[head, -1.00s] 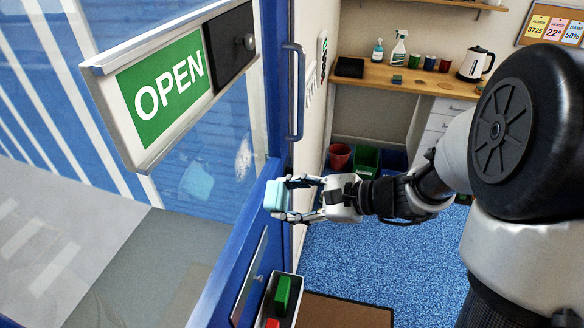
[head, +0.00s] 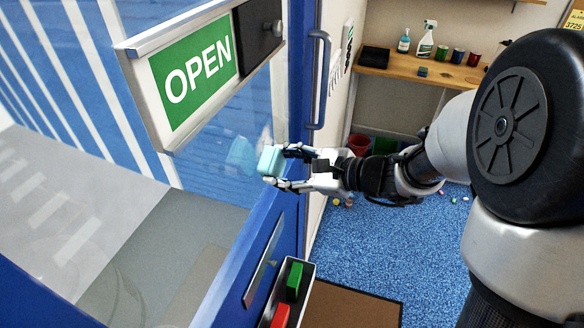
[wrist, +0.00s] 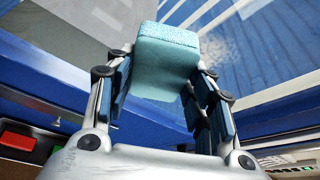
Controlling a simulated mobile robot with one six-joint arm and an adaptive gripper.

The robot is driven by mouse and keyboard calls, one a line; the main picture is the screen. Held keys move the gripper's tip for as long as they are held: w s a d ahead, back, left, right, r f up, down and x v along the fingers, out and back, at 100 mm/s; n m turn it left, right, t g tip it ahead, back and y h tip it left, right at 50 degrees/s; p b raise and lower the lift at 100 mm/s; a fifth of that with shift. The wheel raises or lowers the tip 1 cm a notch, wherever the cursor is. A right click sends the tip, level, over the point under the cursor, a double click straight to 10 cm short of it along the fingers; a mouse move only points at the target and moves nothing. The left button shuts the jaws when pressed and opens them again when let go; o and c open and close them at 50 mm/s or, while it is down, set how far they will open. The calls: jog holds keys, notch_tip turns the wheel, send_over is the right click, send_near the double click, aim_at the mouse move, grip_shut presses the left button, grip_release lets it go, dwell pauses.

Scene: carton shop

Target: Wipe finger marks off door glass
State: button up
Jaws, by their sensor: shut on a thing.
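My gripper (head: 277,168) is shut on a light-blue sponge (head: 270,161) and holds it out towards the door glass (head: 210,155). In the wrist view the sponge (wrist: 165,65) sits between both fingers, its paler textured face towards the glass. A faint reflection of the sponge shows in the pane. A whitish speckled patch of marks (head: 265,138) is on the glass just above the sponge; it also shows in the wrist view (wrist: 226,50), right of the sponge. I cannot tell whether the sponge touches the glass.
The blue door frame (head: 285,215) carries a handle (head: 319,80). The OPEN sign (head: 193,80) hangs above left. A tray with a green and a red block (head: 293,280) is below. Small coloured bits (head: 349,203) lie on the blue carpet. A shelf (head: 425,72) stands behind.

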aim_at(278, 154)
jog(key=shift+w+a+b, duration=0.3)
jog(key=shift+a, duration=0.65)
dwell(0.6)
